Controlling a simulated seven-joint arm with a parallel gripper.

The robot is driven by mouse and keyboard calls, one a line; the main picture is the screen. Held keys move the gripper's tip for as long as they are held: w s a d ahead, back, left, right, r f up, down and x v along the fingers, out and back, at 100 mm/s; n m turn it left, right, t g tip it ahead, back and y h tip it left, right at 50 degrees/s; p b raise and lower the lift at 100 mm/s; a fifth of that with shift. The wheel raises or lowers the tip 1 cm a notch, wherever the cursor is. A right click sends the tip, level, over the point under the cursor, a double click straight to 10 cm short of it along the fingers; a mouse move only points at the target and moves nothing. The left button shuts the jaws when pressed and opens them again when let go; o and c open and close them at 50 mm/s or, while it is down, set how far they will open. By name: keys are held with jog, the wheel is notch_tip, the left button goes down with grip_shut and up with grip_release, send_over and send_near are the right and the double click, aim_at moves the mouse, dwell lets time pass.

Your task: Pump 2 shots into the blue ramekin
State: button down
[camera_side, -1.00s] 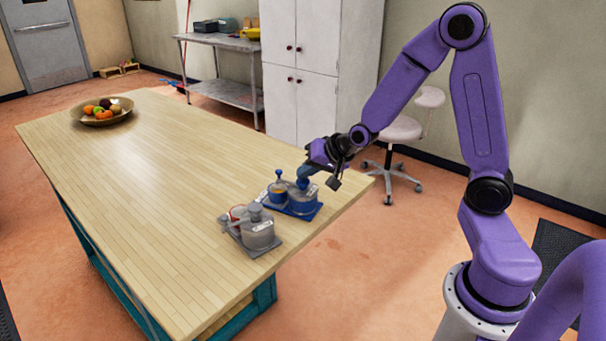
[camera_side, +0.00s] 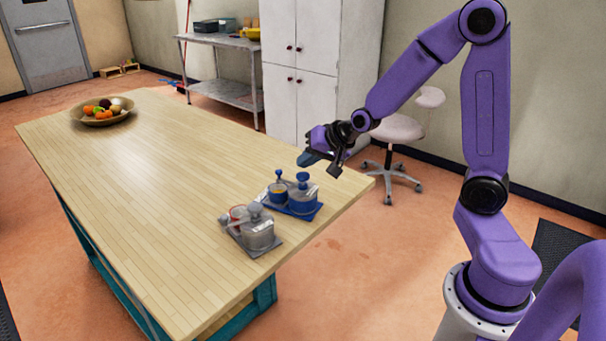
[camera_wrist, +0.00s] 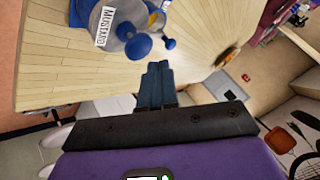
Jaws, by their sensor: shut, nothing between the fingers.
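The pump jar (camera_side: 303,198) with a blue pump head (camera_side: 302,177) stands upright on a blue tray (camera_side: 307,217) near the table's right edge. In the wrist view the jar (camera_wrist: 119,14) bears a MUSTARD label, and its pump head (camera_wrist: 138,46) has a spout ending in a blue tip. The closed fingers (camera_wrist: 158,76) also show in the wrist view.
A fruit bowl (camera_side: 103,119) is at the table's far end. The wooden table (camera_side: 170,180) between is clear.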

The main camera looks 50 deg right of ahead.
aim_at(306, 175)
notch_tip(306, 175, up, 6)
dwell(0.9)
dwell(0.4)
jog(key=s+a+f+n+g+y, duration=0.25)
jog(key=s+a+n+g, duration=0.25)
jog(key=s+a+n, duration=0.6)
jog(key=s+f+n+g+h, duration=0.2)
jog(key=s+n, duration=0.7)
jog(key=s, duration=1)
jog(key=shift+s+d+g+h, duration=0.2)
jog(key=shift+g+h, duration=0.35)
jog(key=shift+g, duration=0.45)
